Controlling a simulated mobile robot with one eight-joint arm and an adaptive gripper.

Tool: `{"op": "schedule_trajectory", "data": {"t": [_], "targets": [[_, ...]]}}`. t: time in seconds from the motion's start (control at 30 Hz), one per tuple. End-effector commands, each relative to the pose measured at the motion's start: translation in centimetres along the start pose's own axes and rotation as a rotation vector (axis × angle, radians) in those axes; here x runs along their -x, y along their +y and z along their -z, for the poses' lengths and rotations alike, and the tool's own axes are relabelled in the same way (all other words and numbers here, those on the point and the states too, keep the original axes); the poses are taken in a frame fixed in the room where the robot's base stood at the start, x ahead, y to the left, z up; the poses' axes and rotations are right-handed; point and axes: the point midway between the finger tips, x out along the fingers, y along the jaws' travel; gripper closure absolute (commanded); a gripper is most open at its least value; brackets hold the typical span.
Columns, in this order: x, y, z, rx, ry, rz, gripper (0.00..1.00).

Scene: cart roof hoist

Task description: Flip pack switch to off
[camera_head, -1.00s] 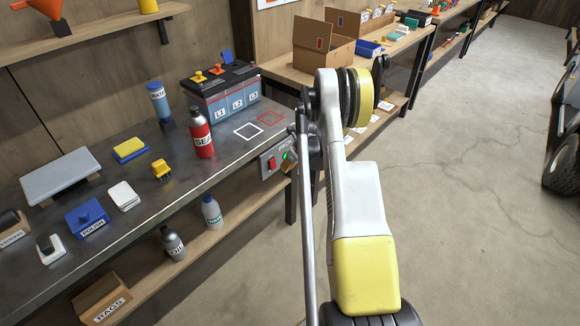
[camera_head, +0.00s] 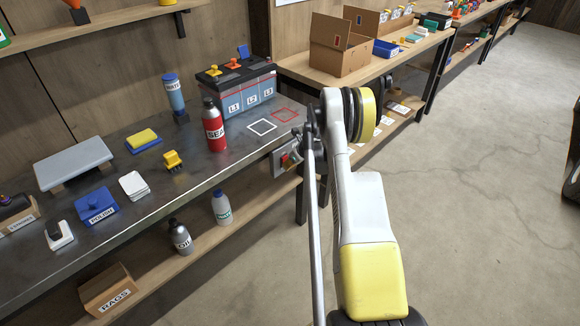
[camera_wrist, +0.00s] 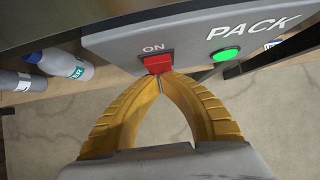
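The grey pack switch panel (camera_wrist: 125,40) is on the bench's front edge, marked PACK and ON. Its red rocker switch (camera_wrist: 157,62) sits below the word ON. A green lamp (camera_wrist: 226,55) to its right is lit. My gripper (camera_wrist: 161,75) has yellow fingers whose tips meet, with nothing seen between them. The tips are at the lower edge of the red switch and overlap it in the wrist view; I cannot tell whether they press it. In the head view the panel (camera_head: 279,164) is partly hidden by my gripper and arm.
The bench top (camera_head: 215,170) above carries a red bottle (camera_head: 213,128), a battery (camera_head: 238,95) and several smaller things. Bottles (camera_head: 221,208) and a RAGS box (camera_head: 108,291) stand on the shelf below. The floor (camera_head: 470,210) at right is clear.

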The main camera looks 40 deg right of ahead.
Motion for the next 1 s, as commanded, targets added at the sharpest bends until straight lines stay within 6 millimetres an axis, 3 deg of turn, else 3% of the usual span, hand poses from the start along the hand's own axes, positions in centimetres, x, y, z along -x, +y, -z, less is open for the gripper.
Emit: {"op": "schedule_trajectory", "data": {"t": [0.33,1.0], "targets": [[-0.4,0.0,-0.1,0.000,-0.032,0.002,1.00],[0.9,-0.1,-0.9,0.000,-0.032,0.002,1.00]]}}
